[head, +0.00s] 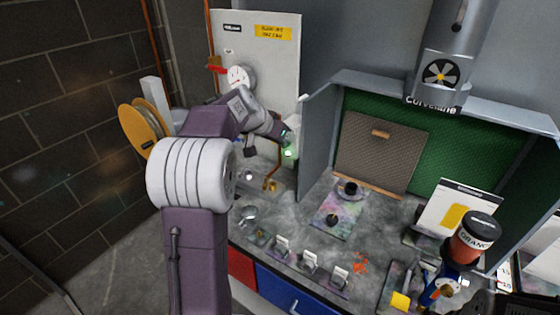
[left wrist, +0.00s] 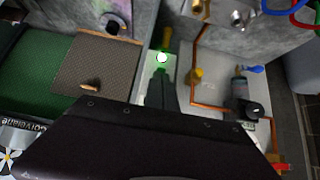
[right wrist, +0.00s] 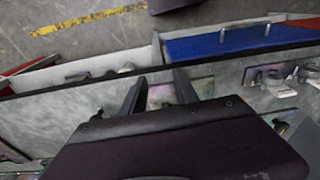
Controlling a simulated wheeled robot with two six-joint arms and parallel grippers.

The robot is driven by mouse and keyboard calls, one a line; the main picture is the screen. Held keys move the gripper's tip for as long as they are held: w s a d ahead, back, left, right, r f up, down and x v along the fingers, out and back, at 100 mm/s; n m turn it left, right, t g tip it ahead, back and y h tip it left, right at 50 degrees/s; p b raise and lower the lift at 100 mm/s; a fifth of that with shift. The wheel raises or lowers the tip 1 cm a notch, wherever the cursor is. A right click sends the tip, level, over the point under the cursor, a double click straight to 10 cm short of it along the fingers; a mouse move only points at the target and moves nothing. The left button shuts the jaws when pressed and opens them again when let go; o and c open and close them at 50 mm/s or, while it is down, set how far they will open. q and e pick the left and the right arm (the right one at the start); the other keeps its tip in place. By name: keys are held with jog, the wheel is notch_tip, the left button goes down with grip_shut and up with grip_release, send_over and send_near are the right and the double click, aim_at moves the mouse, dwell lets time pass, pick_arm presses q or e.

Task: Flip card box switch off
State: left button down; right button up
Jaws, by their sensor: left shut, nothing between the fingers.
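A small pale box with a lit green lamp (head: 288,153) is at the back wall, left of the spray booth. I take it for the card box; its switch cannot be made out clearly. In the left wrist view the green lamp (left wrist: 161,57) glows on a pale panel, with a yellow piece (left wrist: 167,36) beyond it. My left gripper (head: 287,136) is at the box, its fingers shut and empty. The fingers (left wrist: 160,80) lie just short of the lamp in the left wrist view; contact cannot be told. My right gripper (right wrist: 160,84) is open and empty over the bench's front edge.
A grey panel (head: 280,75) with a gauge and red lever stands behind my left arm. Copper pipe (left wrist: 198,100) runs beside the lamp. The booth wall (head: 317,130) is close on the right. Small clips (head: 310,262) line the bench front; an orange-labelled jar (head: 474,238) stands right.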

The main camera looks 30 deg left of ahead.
pick_arm(q)
jog(key=shift+s+f+t+b, duration=0.25)
jog(key=shift+t+b, duration=0.4)
jog(key=shift+b, duration=1.6)
jog(key=shift+s+f+t+b, duration=0.1)
jog(key=shift+f+t+b, duration=0.4)
jog(key=shift+b, duration=1.7)
jog(key=shift+s+f+t+b, duration=0.2)
jog(key=shift+t+b, duration=0.55)
jog(key=shift+b, duration=1.5)
jog(key=shift+r, duration=0.1)
